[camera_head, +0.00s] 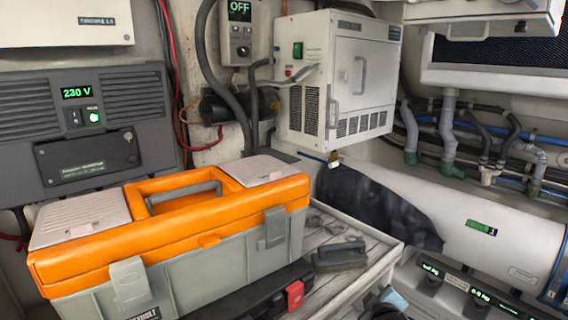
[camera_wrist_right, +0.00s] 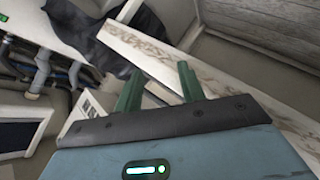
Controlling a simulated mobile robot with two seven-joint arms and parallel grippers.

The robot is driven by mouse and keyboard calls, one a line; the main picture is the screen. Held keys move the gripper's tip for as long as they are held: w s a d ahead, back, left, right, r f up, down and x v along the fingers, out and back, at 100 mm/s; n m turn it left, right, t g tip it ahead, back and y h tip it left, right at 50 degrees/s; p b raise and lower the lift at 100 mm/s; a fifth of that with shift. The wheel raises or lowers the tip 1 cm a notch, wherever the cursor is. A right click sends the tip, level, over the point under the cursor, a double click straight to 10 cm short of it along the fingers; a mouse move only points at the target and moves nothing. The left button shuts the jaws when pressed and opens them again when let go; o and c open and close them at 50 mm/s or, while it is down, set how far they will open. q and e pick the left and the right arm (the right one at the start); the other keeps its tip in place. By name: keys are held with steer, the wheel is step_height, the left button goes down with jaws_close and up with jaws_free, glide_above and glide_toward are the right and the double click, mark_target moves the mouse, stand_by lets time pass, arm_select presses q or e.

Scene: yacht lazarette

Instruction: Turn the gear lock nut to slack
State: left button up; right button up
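I cannot pick out the gear lock nut in either view. My right gripper (camera_wrist_right: 160,72) shows in the right wrist view as two green fingers standing apart with nothing held between them. Beyond them are the edge of a pale, worn board and a dark cloth. In the head view only a small light-blue piece, which may be part of my right arm, shows at the bottom edge. My left gripper is not in view.
An orange and grey toolbox (camera_head: 180,265) fills the left foreground on a slatted bench (camera_head: 352,287). A dark brush-like block (camera_head: 340,255) lies right of it. A white cabinet (camera_head: 340,75), a 230 V panel (camera_head: 90,130) and an OFF-display box (camera_head: 238,32) are behind. Dark cloth (camera_head: 375,205) drapes a white cylinder (camera_head: 470,235).

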steer(key=s+a+f+m+g+y, duration=0.1)
steer(key=s+f+m+y, duration=0.1)
steer(key=s+f, duration=0.9)
steer(key=s+a+f+m+g+y, duration=0.15)
steer(key=s+f, duration=0.55)
steer(key=s, duration=0.9)
steer(key=s+f+m, duration=0.1)
steer(key=s+m, duration=0.2)
steer(key=s, duration=0.8)
steer(key=shift+s+f, duration=0.15)
steer(key=shift+f, duration=0.25)
